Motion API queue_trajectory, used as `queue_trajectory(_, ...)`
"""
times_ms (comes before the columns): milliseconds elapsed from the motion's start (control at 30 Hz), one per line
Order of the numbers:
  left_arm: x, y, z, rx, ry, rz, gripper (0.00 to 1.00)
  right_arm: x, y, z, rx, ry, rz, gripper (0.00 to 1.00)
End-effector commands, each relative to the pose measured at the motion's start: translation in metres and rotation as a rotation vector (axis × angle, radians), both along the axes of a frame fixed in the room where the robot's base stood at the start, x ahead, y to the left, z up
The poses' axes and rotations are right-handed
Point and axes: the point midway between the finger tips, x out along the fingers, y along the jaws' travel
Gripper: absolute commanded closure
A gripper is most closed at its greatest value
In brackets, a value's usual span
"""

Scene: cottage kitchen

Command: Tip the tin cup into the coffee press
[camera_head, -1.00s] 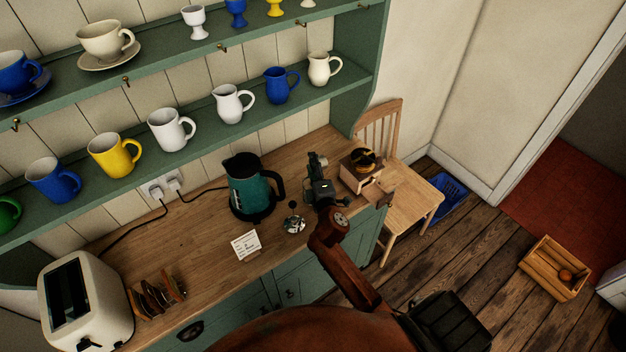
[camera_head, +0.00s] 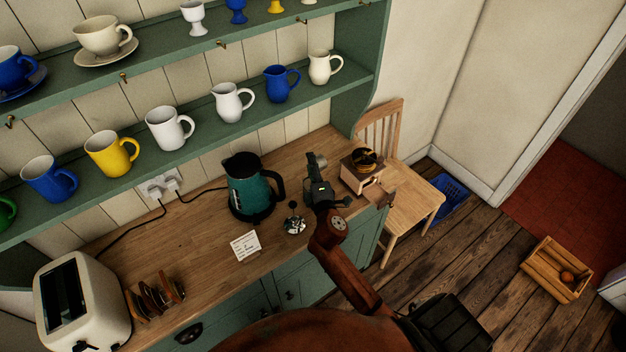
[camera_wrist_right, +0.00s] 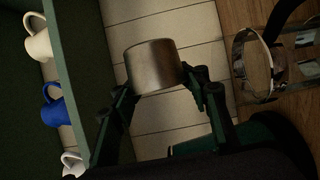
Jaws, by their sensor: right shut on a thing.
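My right gripper (camera_head: 317,168) reaches over the worktop, just right of the teal kettle. In the right wrist view its fingers (camera_wrist_right: 160,90) are shut on the tin cup (camera_wrist_right: 153,66), a dull grey metal cylinder. The cup's contents do not show, and I cannot tell how far it is tilted. The coffee press (camera_wrist_right: 252,72), clear glass with a metal band, stands on the wood at the right of the wrist view, apart from the cup. My left gripper is not in view.
The teal kettle (camera_head: 250,188) stands close left of my gripper. A metal plunger lid (camera_head: 293,222) and a white card (camera_head: 245,246) are in front. A wooden grinder (camera_head: 362,174) is at the right. The green shelf (camera_head: 215,102) with mugs and jugs hangs above.

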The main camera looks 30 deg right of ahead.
Motion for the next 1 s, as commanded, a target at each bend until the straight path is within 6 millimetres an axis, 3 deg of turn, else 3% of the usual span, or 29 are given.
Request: queue_trajectory(1000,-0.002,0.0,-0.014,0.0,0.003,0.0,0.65,0.0,0.004,0.0,-0.129,-0.007,0.001,0.97)
